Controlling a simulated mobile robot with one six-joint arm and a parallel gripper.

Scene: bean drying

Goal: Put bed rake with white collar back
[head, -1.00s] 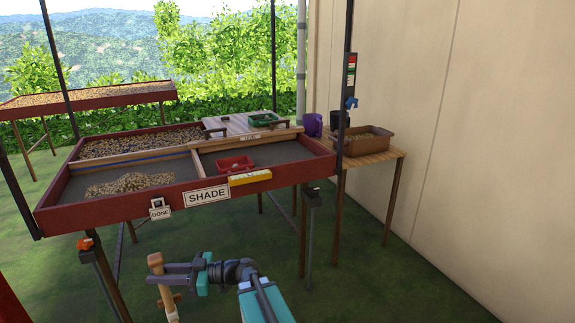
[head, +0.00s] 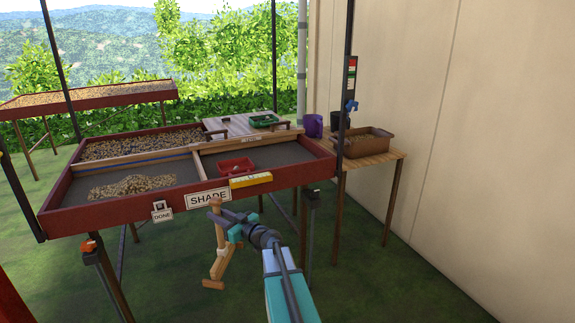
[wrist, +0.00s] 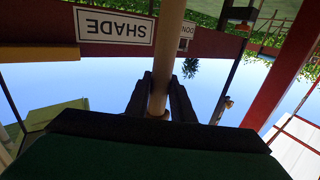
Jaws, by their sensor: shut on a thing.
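The bed rake (head: 221,240) is a wooden tool with a long light handle. A pale band, which looks like the white collar, shows low on the handle, and its wooden lower part hangs down over the grass. My gripper (head: 226,222) is shut around the upper handle, holding the rake roughly upright and slightly tilted. It is in front of the drying bed's front board, beside the SHADE sign (head: 207,199). In the wrist view the handle (wrist: 171,40) passes between the dark fingers (wrist: 160,98).
A DONE tag (head: 162,212) hangs in front. Posts with brackets (head: 92,249) stand at the bed's front. A side table (head: 375,158) carries a brown bin (head: 365,143). Grass in front is open.

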